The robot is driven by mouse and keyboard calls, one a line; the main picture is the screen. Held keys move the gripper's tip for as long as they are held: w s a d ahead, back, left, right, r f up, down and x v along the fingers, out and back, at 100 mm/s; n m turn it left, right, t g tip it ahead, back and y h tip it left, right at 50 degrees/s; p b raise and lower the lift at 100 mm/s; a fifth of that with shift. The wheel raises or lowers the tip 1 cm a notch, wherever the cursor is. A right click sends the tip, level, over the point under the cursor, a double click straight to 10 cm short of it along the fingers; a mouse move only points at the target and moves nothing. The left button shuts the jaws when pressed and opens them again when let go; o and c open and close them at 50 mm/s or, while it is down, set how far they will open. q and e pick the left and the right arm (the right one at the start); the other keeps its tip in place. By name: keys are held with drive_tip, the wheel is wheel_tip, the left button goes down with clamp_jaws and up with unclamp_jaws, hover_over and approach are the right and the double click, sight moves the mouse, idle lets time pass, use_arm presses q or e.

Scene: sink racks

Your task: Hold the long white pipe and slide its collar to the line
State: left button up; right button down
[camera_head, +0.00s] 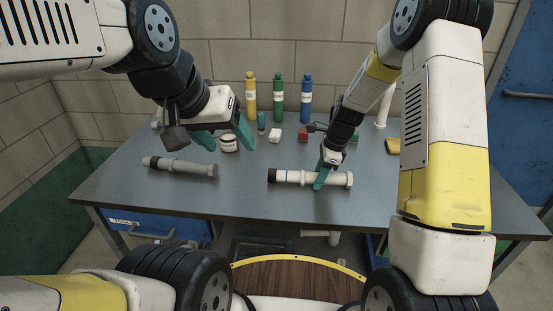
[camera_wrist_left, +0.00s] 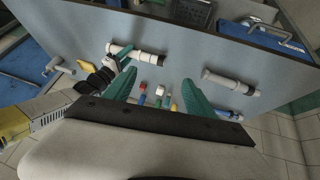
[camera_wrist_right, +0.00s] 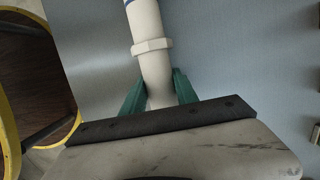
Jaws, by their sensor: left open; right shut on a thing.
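The long white pipe (camera_head: 340,179) lies along the front part of the table, with a black end at its left. My right gripper (camera_head: 320,180) is shut on it, right of its middle. In the right wrist view the pipe (camera_wrist_right: 155,75) runs between the green fingers (camera_wrist_right: 160,90). A white faceted collar (camera_wrist_right: 152,46) sits around it beyond the fingers, and a blue line (camera_wrist_right: 128,2) shows farther along, at the picture's top edge. My left gripper (camera_head: 222,138) is open and empty above the table, left of the pipe; its fingers also show in the left wrist view (camera_wrist_left: 155,90).
A grey pipe (camera_head: 180,166) lies at the front left of the table. Yellow (camera_head: 251,98), green (camera_head: 278,100) and blue (camera_head: 306,102) bottles stand at the back. The table between the two pipes is clear.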

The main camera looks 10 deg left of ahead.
use_arm(q)
drive_tip(key=w, duration=0.1)
drive_tip(key=m+g+y, duration=0.2)
drive_tip(key=m+g, duration=0.4)
drive_tip(key=m, duration=1.1)
hover_over(272, 170)
wheel_tip(272, 170, down, 17)
drive_tip(key=shift+s+f, duration=0.1)
drive_tip(key=shift+f, duration=5.4)
